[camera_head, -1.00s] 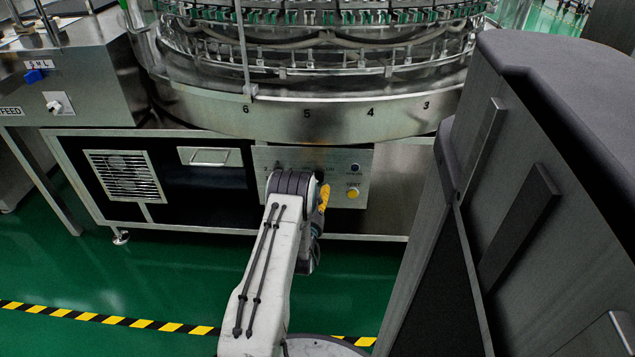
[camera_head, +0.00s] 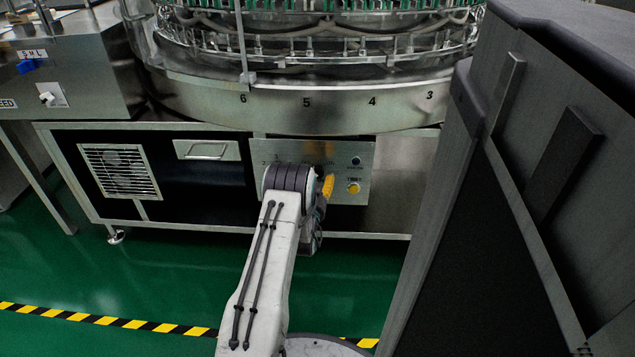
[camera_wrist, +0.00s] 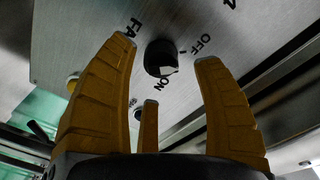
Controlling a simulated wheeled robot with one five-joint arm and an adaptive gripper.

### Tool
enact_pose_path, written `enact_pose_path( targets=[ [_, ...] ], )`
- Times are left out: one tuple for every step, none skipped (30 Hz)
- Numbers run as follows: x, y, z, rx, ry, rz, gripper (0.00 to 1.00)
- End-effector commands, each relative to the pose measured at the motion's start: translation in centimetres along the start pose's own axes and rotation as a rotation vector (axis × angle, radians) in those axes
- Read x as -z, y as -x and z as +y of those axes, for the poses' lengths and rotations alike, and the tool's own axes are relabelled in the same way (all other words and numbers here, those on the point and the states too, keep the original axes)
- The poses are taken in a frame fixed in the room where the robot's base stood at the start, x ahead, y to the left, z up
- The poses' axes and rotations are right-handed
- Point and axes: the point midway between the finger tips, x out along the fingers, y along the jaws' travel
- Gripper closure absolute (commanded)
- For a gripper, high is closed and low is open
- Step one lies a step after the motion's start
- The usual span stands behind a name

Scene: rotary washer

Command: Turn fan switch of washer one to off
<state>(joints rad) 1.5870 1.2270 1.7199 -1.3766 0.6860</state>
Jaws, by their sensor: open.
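The fan switch (camera_wrist: 161,58) is a black rotary knob on a brushed metal panel in the wrist view, with "FAN", "OFF" and "ON" printed around it. Its light mark lies on the side near "ON". My gripper (camera_wrist: 173,72) is open, its yellow fingers spread to either side of the knob in the picture and a third finger below it. I see no finger clearly touching the knob. In the head view, the control panel (camera_head: 357,172) is partly hidden by my arm, and the fan switch is hidden there; a yellow part of my gripper (camera_head: 327,186) shows.
A yellow button (camera_head: 353,188) and a small dark knob (camera_head: 356,161) sit right of my arm on the panel. The round washer body (camera_head: 330,118) overhangs above. A large dark cabinet (camera_head: 500,200) stands close on the right. Green floor is free at left.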

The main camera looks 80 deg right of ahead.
Motion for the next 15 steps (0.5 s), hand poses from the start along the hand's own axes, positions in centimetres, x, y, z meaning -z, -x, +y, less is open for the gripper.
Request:
enact_pose_path(
  targets=[
    [-0.3,-0.4,0.2,0.001,0.0,0.002,0.39],
    [-0.2,-0.6,0.2,0.002,0.0,0.002,0.39],
    [-0.2,-0.8,0.2,0.002,0.0,0.002,0.39],
    [-0.1,-1.1,0.1,0.002,0.0,0.002,0.39],
    [-0.1,-1.4,0.1,0.002,0.001,0.002,0.39],
    [-0.1,-1.7,0.1,0.001,0.001,0.002,0.39],
    [-0.1,-2.0,0.1,0.001,0.001,0.002,0.39],
    [-0.1,-2.1,0.1,0.001,0.001,0.001,0.39],
    [0.0,-2.4,0.1,0.001,0.001,0.001,0.39],
    [0.0,-2.5,0.0,0.001,0.001,0.001,0.39],
    [0.0,-2.7,0.0,0.0,0.001,0.001,0.39],
    [0.0,-2.8,0.0,0.0,0.001,0.001,0.39],
    [0.0,-2.9,0.0,0.0,0.001,0.0,0.39],
    [0.0,-3.0,0.0,0.0,0.001,0.0,0.39],
    [0.0,-3.0,0.0,0.0,0.001,0.0,0.39]
  ],
)
